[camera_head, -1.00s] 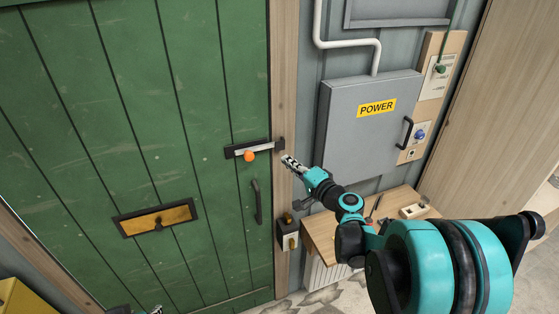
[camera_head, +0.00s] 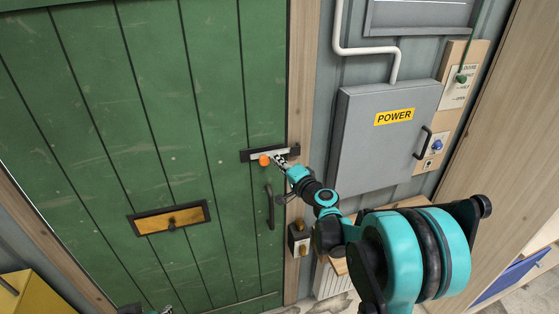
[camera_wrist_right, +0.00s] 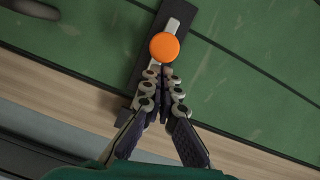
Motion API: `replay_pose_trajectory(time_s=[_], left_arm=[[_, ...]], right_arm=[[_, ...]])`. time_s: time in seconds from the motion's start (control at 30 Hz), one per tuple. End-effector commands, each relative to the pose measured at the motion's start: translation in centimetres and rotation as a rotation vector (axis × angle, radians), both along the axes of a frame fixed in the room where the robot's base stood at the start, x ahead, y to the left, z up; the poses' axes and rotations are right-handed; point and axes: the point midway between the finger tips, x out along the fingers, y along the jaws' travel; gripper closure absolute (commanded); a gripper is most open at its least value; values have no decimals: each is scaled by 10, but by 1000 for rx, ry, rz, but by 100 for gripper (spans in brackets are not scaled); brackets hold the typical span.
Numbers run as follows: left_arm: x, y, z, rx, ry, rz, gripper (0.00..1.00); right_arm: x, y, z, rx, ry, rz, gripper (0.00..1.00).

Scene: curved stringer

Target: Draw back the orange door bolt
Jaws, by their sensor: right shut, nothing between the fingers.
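The orange door bolt knob (camera_head: 264,160) sits on a pale sliding bar on a dark plate (camera_head: 247,155) on the green door (camera_head: 200,100). The bar reaches right toward the door frame. My right gripper (camera_head: 278,160) is just right of the knob, its fingers shut and empty. In the right wrist view the orange knob (camera_wrist_right: 164,46) lies straight ahead of the closed fingertips (camera_wrist_right: 162,74), very close; I cannot tell whether they touch. My left gripper (camera_head: 160,310) shows only as a small part at the bottom edge.
A dark door handle (camera_head: 270,207) hangs below the bolt, and a small box (camera_head: 299,238) is on the frame. A grey POWER cabinet (camera_head: 385,135) stands right of the frame. A brass letter slot (camera_head: 170,218) is lower left. The door around the bolt is clear.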

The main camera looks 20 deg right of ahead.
Motion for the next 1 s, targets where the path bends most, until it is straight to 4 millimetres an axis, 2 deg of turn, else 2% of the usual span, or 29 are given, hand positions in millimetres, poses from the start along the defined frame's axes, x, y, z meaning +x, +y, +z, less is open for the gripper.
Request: replay_pose_trajectory(time_s=[0.17,0.43,1.0], left_arm=[[0,0,-1,0,0,0,60],[0,0,-12,0,0,0,60],[0,0,-11,0,0,0,60]], right_arm=[[0,4,0,0,0,1,100],[-2,48,-1,0,0,3,100],[0,50,2,1,1,2,100]])
